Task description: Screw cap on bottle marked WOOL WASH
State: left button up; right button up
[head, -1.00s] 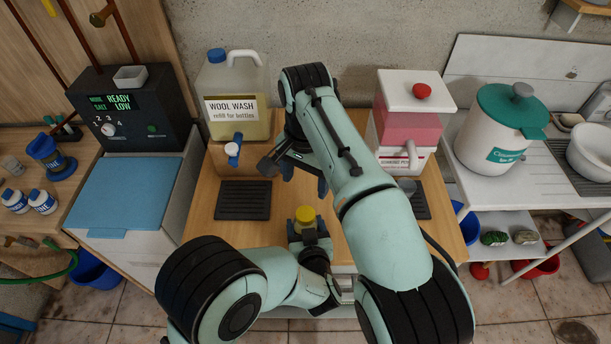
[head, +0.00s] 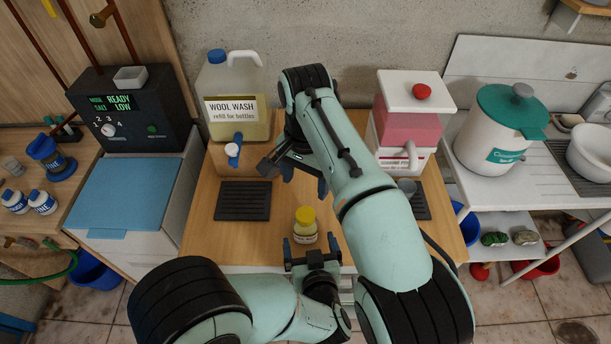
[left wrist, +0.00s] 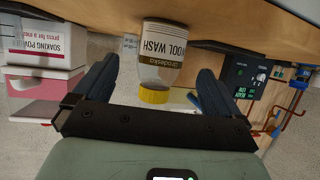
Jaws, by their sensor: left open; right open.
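The small bottle marked WOOL WASH (head: 305,236) stands upright on the wooden counter, with a yellow cap (head: 306,215) seated on its top. The bottle (left wrist: 163,45) also shows upside down in the left wrist view, with its label readable and its yellow cap (left wrist: 154,93) between the fingers in the picture. My left gripper (head: 314,249) is open, just on the near side of the bottle, with no finger visibly touching it. My right gripper (head: 298,172) is open and empty above the counter, behind the bottle. How tight the cap is cannot be seen.
A large WOOL WASH refill jug (head: 234,100) with a tap stands at the back left, a black drip tray (head: 243,201) before it. A pink and white dispenser (head: 408,125) stands at the back right. A white pot (head: 493,140) is further right.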

pick_arm(q)
jog(key=a+v, duration=0.1)
jog(key=v, duration=0.5)
jog(key=shift+s+d, duration=0.35)
jog(key=shift+d, duration=0.2)
